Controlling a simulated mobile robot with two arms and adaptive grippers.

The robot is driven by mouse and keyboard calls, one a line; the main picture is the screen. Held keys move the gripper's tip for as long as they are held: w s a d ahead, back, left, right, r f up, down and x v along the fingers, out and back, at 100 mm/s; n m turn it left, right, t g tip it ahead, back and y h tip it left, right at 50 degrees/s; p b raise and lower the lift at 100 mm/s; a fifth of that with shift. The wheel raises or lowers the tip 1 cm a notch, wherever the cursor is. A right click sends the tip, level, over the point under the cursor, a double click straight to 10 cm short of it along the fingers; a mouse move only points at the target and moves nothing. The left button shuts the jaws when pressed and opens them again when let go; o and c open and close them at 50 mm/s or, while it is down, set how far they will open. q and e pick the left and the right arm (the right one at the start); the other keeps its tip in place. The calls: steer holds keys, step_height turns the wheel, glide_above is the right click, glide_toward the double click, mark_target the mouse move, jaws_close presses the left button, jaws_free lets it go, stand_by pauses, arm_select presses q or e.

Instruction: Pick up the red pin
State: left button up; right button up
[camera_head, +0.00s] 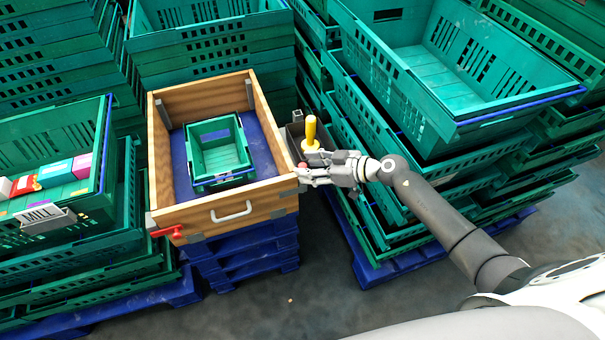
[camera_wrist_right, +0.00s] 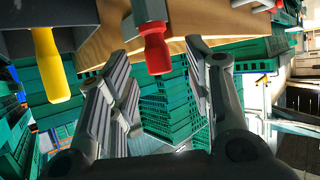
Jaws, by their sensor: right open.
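A red pin (camera_wrist_right: 156,52) sits in a metal bracket at the corner of the wooden crate in the right wrist view. In the head view a small red part of it (camera_head: 302,165) shows beside my right gripper (camera_head: 312,176), at the crate's right side. My right gripper (camera_wrist_right: 158,58) is open, with the pin's red end between its two fingers in the wrist view; I cannot tell whether they touch it. Another red pin (camera_head: 166,231) is at the front left corner of the wooden crate (camera_head: 225,217). My left gripper is not in view.
A yellow-handled tool (camera_head: 310,130) stands in a dark holder close to my right gripper; its handle also shows in the wrist view (camera_wrist_right: 50,65). A small green crate (camera_head: 240,170) sits inside the wooden crate. Stacked green crates (camera_head: 480,120) stand at right, others at left (camera_head: 105,150).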

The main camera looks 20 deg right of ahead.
steer(key=shift+w+a+f, duration=0.3)
steer(key=shift+w+a, duration=0.15)
steer(key=shift+w, duration=0.05)
jaws_close()
